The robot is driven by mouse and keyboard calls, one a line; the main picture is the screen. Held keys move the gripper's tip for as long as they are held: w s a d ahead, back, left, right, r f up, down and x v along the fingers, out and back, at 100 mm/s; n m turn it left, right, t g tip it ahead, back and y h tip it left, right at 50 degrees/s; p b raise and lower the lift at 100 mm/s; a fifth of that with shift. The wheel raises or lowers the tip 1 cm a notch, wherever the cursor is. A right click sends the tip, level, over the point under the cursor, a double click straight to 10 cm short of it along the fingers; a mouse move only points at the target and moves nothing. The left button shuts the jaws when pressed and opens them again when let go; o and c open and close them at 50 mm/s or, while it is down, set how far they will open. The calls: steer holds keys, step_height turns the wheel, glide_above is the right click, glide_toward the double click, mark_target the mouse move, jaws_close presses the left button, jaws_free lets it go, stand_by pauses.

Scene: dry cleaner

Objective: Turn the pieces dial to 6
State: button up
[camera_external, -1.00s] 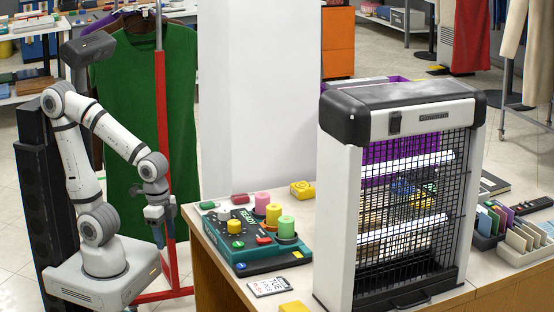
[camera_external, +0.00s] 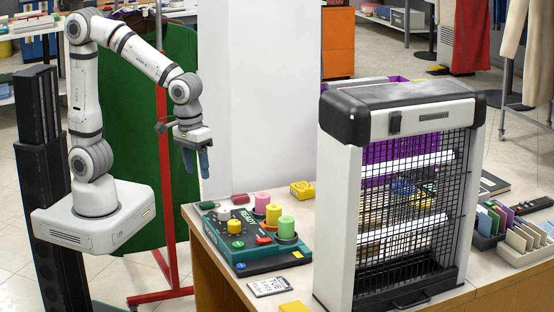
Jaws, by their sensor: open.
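A teal control box (camera_external: 262,262) with the word READY on its top lies on the counter, left of the grey and black heater-like unit.
The tall caged unit (camera_external: 341,200) stands on the right of the counter (camera_external: 222,273). A tag card (camera_external: 269,287) lies in front. A red rack post (camera_external: 163,150) with a green garment stands behind my arm.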

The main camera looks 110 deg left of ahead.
mark_target(234, 221)
steer(key=w+f+n, duration=0.1)
steer(key=w+n, duration=0.2)
steer(key=n, duration=0.1)
steer(key=w+d+f+n, duration=0.1)
steer(key=w+f+n, duration=0.1)
steer(key=w+n, duration=0.2)
steer(key=w+d+f+n, duration=0.1)
steer(key=w+n, duration=0.2)
steer(key=w, duration=0.1)
steer(key=shift+f+n+g, duration=0.3)
steer(key=shift+n+g, duration=0.1)
step_height(234, 221, down, 8)
steer(key=shift+w+r, duration=0.1)
steer(key=shift+c, duration=0.5)
steer(key=c, duration=0.9)
